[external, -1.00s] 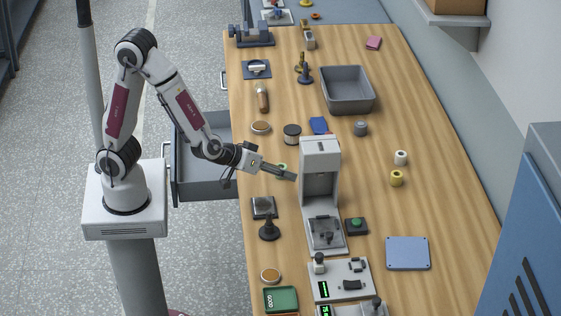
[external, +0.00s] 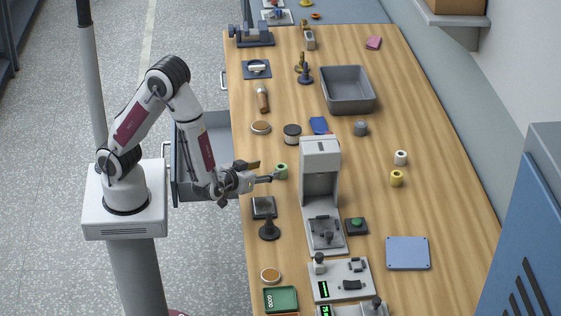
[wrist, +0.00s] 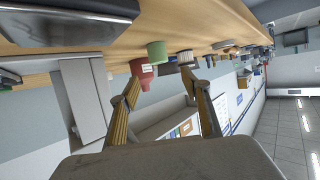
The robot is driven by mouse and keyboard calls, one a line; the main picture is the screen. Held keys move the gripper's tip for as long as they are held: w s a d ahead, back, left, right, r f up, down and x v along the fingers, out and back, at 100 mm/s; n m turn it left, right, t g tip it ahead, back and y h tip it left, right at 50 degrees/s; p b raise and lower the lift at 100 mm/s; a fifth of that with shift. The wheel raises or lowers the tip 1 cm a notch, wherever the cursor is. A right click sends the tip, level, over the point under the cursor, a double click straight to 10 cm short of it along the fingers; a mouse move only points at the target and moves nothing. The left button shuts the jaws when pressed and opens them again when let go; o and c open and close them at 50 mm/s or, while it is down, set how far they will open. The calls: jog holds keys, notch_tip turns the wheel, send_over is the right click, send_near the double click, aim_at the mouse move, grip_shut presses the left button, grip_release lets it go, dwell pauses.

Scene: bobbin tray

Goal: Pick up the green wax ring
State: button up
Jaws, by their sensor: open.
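The green wax ring (external: 282,171) is a small green piece standing on the wooden table, left of the grey machine. It also shows in the wrist view as a green cylinder (wrist: 156,52), beyond the fingertips. My gripper (external: 264,171) is open and level, its fingers pointing right toward the ring. In the external view the ring is just off the fingertips, close to the lower finger; I cannot tell whether they touch. In the wrist view my gripper (wrist: 160,80) has nothing between its spread fingers.
The grey machine (external: 320,150) stands right of the ring. A black-and-white jar (external: 292,135) and a shallow round dish (external: 261,128) lie farther back. A dark square plate (external: 263,208) and a black tamper-like piece (external: 269,229) are in front. A reddish labelled piece (wrist: 141,70) shows in the wrist view.

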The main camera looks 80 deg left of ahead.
aim_at(283, 166)
dwell(0.3)
jog(key=shift+x, duration=1.3)
jog(key=shift+a+f, duration=0.1)
jog(key=shift+f+x, duration=0.25)
jog(key=shift+x, duration=2.15)
jog(key=c, duration=1)
